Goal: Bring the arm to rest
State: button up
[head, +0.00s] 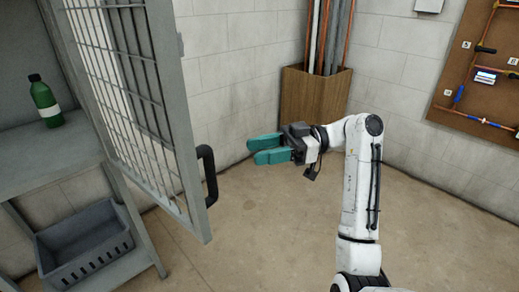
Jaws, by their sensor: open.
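My gripper (267,150), with two teal fingers, is in mid-air near the middle of the head view. It points left and its fingers are a little apart, with nothing seen between them. My white arm rises from the lower right and bends left at its upper joint. The gripper is to the right of the black handle (208,176) of a grey mesh door (170,90), and apart from it in the picture.
The mesh door stands open at the left, beside grey shelving. A green bottle (45,103) stands on a shelf, and a grey crate (90,248) is below. A wooden bin (315,95) with pipes is in the corner. A pipe board (482,75) hangs right. Floor shows clear between.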

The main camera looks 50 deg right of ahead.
dwell(0.3)
jog(key=s+a+f+m+g+h, duration=0.1)
jog(key=a+f+m+h, duration=0.25)
jog(key=f, duration=0.65)
jog(key=s+a+f+m+g+h, duration=0.15)
jog(key=a+f+m, duration=0.3)
jog(key=f, duration=0.55)
jog(key=s+a+f+m+g+h, duration=0.2)
jog(key=s+a+f+h, duration=0.25)
jog(key=s+f, duration=0.5)
jog(key=s+d+f+m+g+h, duration=0.1)
jog(key=s+f+g+h, duration=0.15)
jog(key=s, duration=0.45)
jog(key=s+d+f+m+g+h, duration=0.1)
jog(key=s+f+m+h, duration=0.1)
jog(key=s+h, duration=0.3)
notch_tip(320, 180, up, 16)
jog(key=y+p, duration=0.1)
jog(key=p, duration=1.5)
jog(key=shift+s+f, duration=0.15)
jog(key=shift+s, duration=0.25)
jog(key=shift+d, duration=0.15)
